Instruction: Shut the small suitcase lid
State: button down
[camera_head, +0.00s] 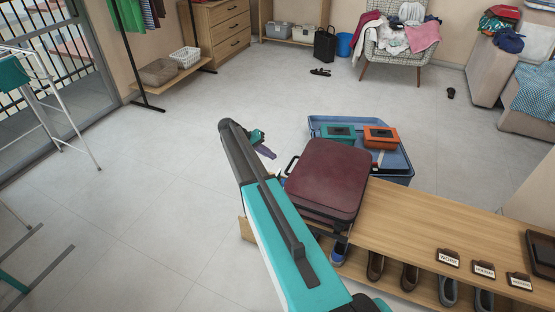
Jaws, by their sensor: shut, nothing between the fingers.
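A small maroon suitcase (327,178) lies flat on the left end of a wooden bench. Its lid is down over its base; whether it is fully closed or latched cannot be told from here. A dark handle shows at its left edge. My teal and dark arm rises from the bottom of the picture, left of the suitcase. My gripper (267,153) is at the far end of the arm, beyond and left of the suitcase, apart from it. Its fingers are small and dark purple, shut and empty.
Behind the suitcase stands a blue open container (399,173) with a teal box (338,133) and an orange box (381,136). The bench (430,215) runs right, with labelled cards on top and shoes beneath. Open floor lies left; a drying rack (45,95) stands far left.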

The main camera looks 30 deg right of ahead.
jog(key=shift+w+a+r, duration=0.25)
jog(key=shift+w+a, duration=0.3)
jog(key=shift+a, duration=0.25)
jog(key=shift+w+a+r, duration=0.2)
jog(key=shift+w+a, duration=0.35)
jog(key=shift+a, duration=0.2)
jog(key=shift+w+a+r, duration=0.25)
jog(key=shift+w+a, duration=0.3)
jog(key=shift+a, duration=0.25)
jog(key=s+a+f+n+g+y, duration=0.1)
jog(key=s+a+f+n, duration=0.1)
jog(key=s+a+f, duration=0.8)
jog(key=s+a+f+n+g+y, duration=0.1)
jog(key=s+a+f, duration=0.5)
jog(key=s+f, duration=0.8)
jog(key=s+a+n+y, duration=0.1)
jog(key=s+a+y, duration=0.1)
jog(key=s+a, duration=0.3)
jog(key=s+a+n+y, duration=0.2)
jog(key=s+a, duration=0.3)
jog(key=s, duration=0.9)
jog(key=s+a+n+y, duration=0.1)
jog(key=s+a+y, duration=0.1)
jog(key=s+a, duration=0.3)
jog(key=shift+s+a+f, duration=0.25)
jog(key=shift+s+f, duration=0.1)
jog(key=shift+s, duration=1.95)
